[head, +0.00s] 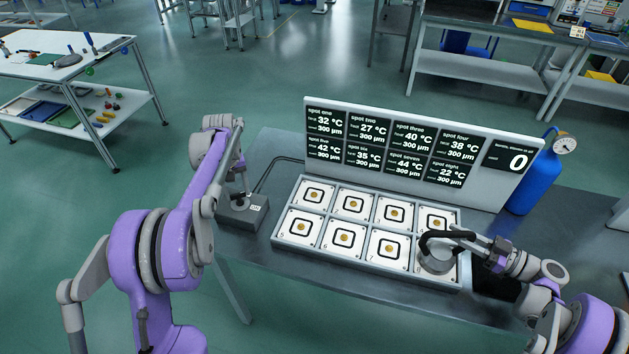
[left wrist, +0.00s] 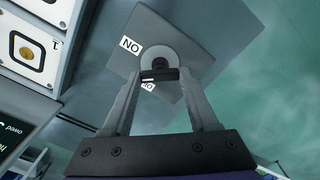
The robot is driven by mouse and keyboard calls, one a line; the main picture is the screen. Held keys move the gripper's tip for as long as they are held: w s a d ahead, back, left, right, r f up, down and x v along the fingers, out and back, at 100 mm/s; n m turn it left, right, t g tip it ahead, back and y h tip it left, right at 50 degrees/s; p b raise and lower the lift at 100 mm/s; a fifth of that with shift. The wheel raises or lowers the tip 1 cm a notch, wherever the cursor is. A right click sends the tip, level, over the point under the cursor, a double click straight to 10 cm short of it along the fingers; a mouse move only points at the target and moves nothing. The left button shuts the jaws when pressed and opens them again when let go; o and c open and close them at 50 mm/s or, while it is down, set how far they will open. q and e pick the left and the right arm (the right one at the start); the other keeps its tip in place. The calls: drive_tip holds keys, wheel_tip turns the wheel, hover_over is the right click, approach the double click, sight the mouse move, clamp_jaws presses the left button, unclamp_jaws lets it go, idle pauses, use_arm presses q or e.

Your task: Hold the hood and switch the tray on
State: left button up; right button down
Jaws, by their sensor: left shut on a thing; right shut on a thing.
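The tray (head: 365,267) lies on the bench, with two rows of square white plates, each with a gold disc. The grey round hood (head: 437,259) sits over the front right plate, mostly hiding it. My right gripper (head: 468,240) is shut on the hood's dark curved handle. The grey switch box (head: 243,213), labelled ON, stands left of the tray. My left gripper (head: 240,194) is at the top of this box. In the left wrist view my left gripper (left wrist: 158,75) is shut on the small dark switch lever (left wrist: 159,64) in its round collar.
A white panel (head: 480,195) behind the tray shows temperatures and 300 µm for spots one to eight, and a large 0. A blue gas bottle (head: 535,182) with a gauge stands right of it. A cable (head: 270,172) runs behind the box.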

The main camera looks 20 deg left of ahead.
sight(237, 194)
use_arm(q)
drive_tip(key=m, duration=0.4)
drive_tip(key=shift+m, duration=1.8)
drive_tip(key=o, duration=1.4)
drive_tip(key=shift+r, duration=0.1)
wheel_tip(237, 194, up, 12)
drive_tip(key=shift+f, duration=0.1)
